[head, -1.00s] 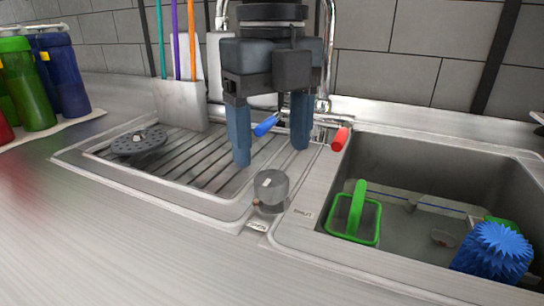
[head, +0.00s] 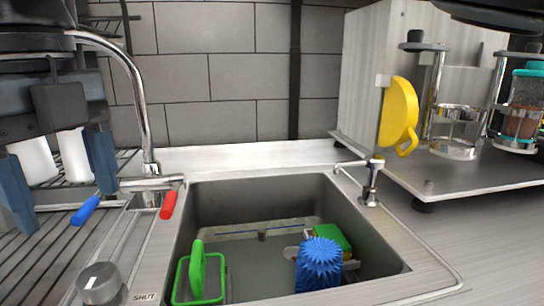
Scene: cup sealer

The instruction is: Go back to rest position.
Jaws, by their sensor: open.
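My gripper (head: 66,205) is at the left edge, over the ribbed drainboard (head: 50,262) beside the sink. Its two blue-grey fingers point down and are spread apart. Two white cylinders (head: 74,155) show between the fingers; they look to be behind them, and I cannot tell what they stand on. At the right a grey machine (head: 362,60) has a yellow handle (head: 398,108). A clear holder (head: 456,140) on it looks empty. A teal-topped clear cup with brown contents (head: 523,118) stands at the right edge, well away from my gripper.
The tall faucet (head: 140,95) with blue (head: 86,210) and red (head: 168,205) levers stands near my gripper. The sink (head: 372,232) holds a green basket (head: 183,285), a blue spiky brush (head: 319,262) and a green sponge (head: 333,236). A grey knob (head: 99,283) is at the front left. The right counter is clear.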

